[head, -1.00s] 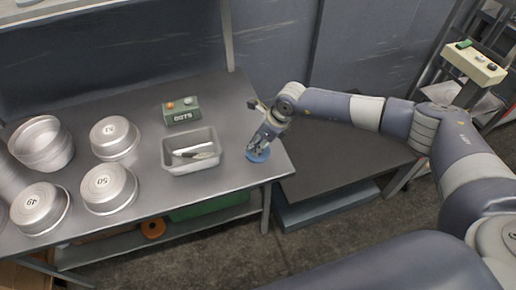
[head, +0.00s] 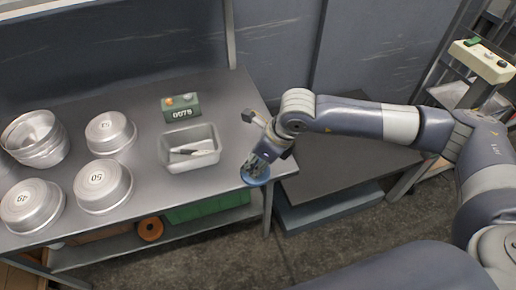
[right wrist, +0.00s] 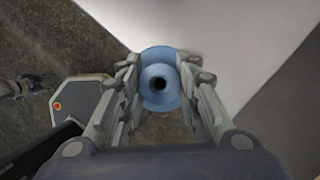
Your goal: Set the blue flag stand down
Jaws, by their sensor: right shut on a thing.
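The blue flag stand (head: 255,179) is a round blue disc at the front right corner of the metal table (head: 225,178). In the right wrist view the blue flag stand (right wrist: 160,54) shows from above, with a raised round post and a dark hole. My right gripper (head: 256,164) is shut on it, with the fingers (right wrist: 160,88) on both sides of the post. The disc overlaps the table edge in both views. I cannot tell whether it touches the tabletop.
A metal pan (head: 164,159) with a utensil lies left of the gripper. Behind it is a green box (head: 180,114) with buttons. Several round metal pans (head: 103,186) stand at left. A lower dark surface (head: 345,165) is at right. The tabletop between pan and gripper is narrow.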

